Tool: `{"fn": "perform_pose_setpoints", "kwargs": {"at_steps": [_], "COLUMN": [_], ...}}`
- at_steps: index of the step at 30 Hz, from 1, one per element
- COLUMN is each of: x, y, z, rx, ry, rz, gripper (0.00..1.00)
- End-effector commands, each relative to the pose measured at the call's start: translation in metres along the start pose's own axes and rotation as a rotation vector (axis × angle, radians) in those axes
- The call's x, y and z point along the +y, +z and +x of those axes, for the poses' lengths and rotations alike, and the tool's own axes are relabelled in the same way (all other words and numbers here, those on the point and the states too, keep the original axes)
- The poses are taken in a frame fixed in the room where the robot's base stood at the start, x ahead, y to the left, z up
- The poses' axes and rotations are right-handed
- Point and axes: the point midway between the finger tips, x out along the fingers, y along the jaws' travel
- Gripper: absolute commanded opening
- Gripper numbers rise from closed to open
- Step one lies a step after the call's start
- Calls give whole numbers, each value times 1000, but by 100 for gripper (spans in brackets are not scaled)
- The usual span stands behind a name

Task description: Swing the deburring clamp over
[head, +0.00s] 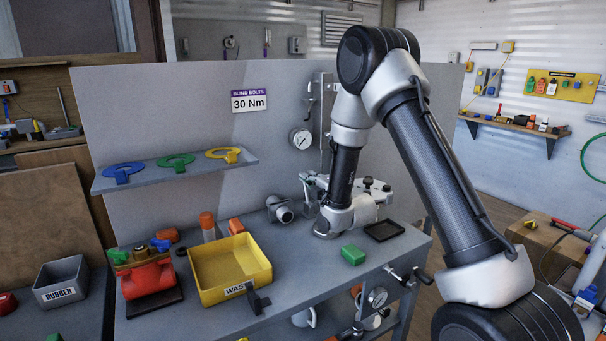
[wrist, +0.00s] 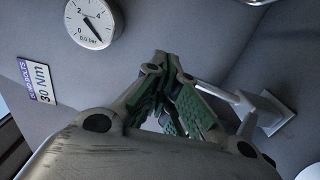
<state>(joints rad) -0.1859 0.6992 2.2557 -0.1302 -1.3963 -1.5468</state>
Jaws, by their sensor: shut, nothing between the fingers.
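My gripper (wrist: 163,65) is shut and empty in the wrist view, its green-padded fingers together in front of the grey panel. In the head view my gripper (head: 311,187) is low over the bench by the panel, small and partly hidden by my wrist. A pale jointed arm with a square plate (wrist: 272,112) shows right of the fingers in the wrist view; I cannot tell if it is the deburring clamp. It appears apart from the fingertips, though depth is unclear. No part is labelled as the clamp.
The bench holds a yellow waste bin (head: 231,272), a green block (head: 353,255), a black tray (head: 384,231) and a red vise (head: 147,277). A gauge (head: 301,139) is on the upright panel (head: 180,110). Black-handled fittings (head: 408,276) stick out at the bench's front edge.

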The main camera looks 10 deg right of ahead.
Motion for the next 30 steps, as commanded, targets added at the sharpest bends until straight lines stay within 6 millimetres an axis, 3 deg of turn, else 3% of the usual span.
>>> {"fn": "perform_pose_setpoints", "kwargs": {"at_steps": [22, 30], "x": [-8, -3], "y": [0, 0], "z": [13, -2], "rx": [0, 0], "ry": [0, -1], "rz": [0, 0], "gripper": [0, 0]}}
